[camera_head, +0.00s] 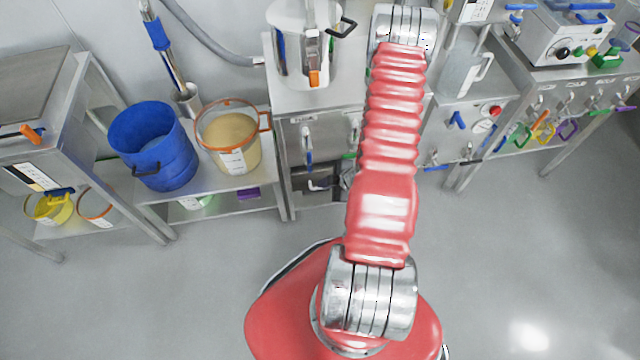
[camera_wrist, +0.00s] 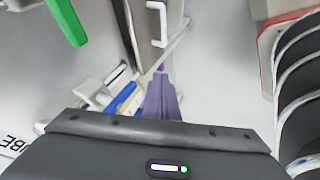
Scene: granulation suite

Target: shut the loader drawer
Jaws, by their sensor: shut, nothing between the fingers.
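My gripper (camera_wrist: 158,128) shows in the wrist view as a dark body across the bottom with a small green light. It is shut and empty; its fingertips are not clearly seen. A pale panel with a white bar handle (camera_wrist: 157,24) stands ahead of it. In the head view my red arm reaches to the steel cabinet (camera_head: 290,165), hiding its right part and my gripper. The cabinet front carries upright handles (camera_head: 308,146), with a dark low recess (camera_head: 318,184) beneath. I cannot tell which part is the loader drawer, or how far it stands open.
A blue bucket (camera_head: 152,147) and a powder-filled tub (camera_head: 230,141) stand on the steel bench at left. The wrist view shows a blue-handled item (camera_wrist: 122,98), a purple piece (camera_wrist: 161,97) and a green bar (camera_wrist: 67,20). The floor (camera_head: 530,240) at right is clear.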

